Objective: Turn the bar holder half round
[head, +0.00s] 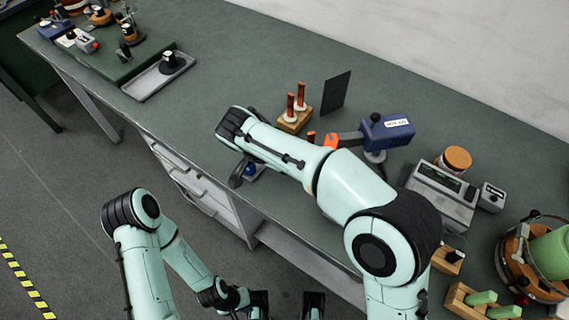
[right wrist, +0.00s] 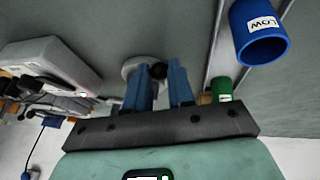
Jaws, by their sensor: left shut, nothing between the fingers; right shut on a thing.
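My right arm covers the middle of the head view, and its gripper is mostly hidden under the wrist. In the right wrist view my right gripper (right wrist: 157,78) has its blue fingers closed about a small dark round knob (right wrist: 158,70) above a pale round base. A blue cylinder marked LOW (right wrist: 262,30) and a green one (right wrist: 222,89) are beside it, along a grey strip. In the head view a wooden block (head: 293,121) carries upright copper bars. I cannot tell which piece is the bar holder. My left gripper (head: 259,302) is low, off the bench, shut and empty.
A dark plate (head: 336,92) stands behind the wooden block. A blue labelled unit (head: 387,132) with an orange part is right of it. A scale (head: 441,192) and a green-topped vessel (head: 550,252) stand farther right. A grey tray (head: 158,77) is at left; bench between is clear.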

